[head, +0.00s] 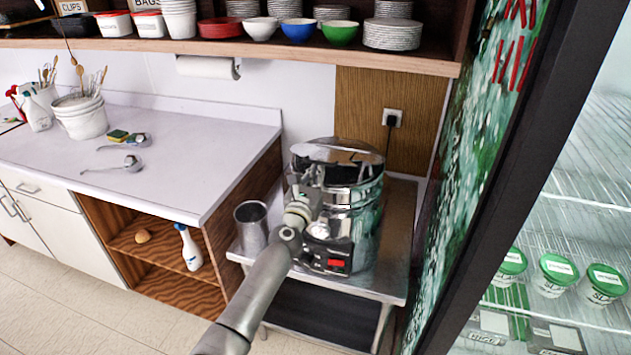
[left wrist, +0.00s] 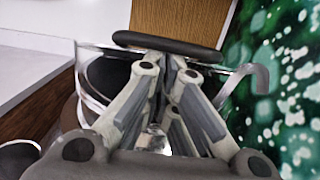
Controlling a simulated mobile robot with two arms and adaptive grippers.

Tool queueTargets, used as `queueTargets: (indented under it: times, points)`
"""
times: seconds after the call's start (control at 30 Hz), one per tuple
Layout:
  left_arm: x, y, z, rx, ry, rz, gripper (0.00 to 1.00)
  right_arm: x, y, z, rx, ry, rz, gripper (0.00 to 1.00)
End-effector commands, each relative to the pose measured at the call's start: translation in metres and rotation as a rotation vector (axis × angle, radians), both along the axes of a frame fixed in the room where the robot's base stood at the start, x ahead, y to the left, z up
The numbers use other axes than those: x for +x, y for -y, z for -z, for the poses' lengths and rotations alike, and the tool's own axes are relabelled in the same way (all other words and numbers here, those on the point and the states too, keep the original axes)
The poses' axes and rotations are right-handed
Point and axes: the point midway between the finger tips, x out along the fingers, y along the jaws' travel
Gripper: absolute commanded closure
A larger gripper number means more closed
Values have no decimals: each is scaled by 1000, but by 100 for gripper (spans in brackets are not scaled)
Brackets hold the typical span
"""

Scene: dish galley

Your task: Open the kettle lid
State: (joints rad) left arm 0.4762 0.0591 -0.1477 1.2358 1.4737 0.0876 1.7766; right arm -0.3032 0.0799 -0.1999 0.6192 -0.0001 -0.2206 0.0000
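The kettle (head: 345,225) is a large shiny metal pot with a dial and a red display on its front. It stands on a metal stand. Its glossy lid (head: 335,152) covers at least part of the top; the exact lid angle is unclear. In the left wrist view a black bar handle (left wrist: 168,46) lies crosswise just beyond my fingertips, with a curved metal rim around it. My left gripper (head: 308,195) is in front of the kettle's upper side. Its fingers (left wrist: 167,62) come together close to the handle; contact is unclear. My right gripper is not in view.
A metal cup (head: 251,225) stands left of the kettle on the stand (head: 393,283). A white counter (head: 190,150) is further left. A shelf (head: 250,57) with bowls and plates hangs above. A dark-framed glass case (head: 530,150) is close on the right.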

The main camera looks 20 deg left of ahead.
Motion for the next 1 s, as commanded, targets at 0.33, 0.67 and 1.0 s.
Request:
queueTargets:
  times: [0.33,0.67,1.0]
  points:
    - [1,-1,-10,-1,3,-1,100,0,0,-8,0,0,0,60]
    - [6,1,-19,-1,4,-1,100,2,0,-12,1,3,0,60]
    - [19,4,-34,-1,3,0,100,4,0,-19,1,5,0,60]
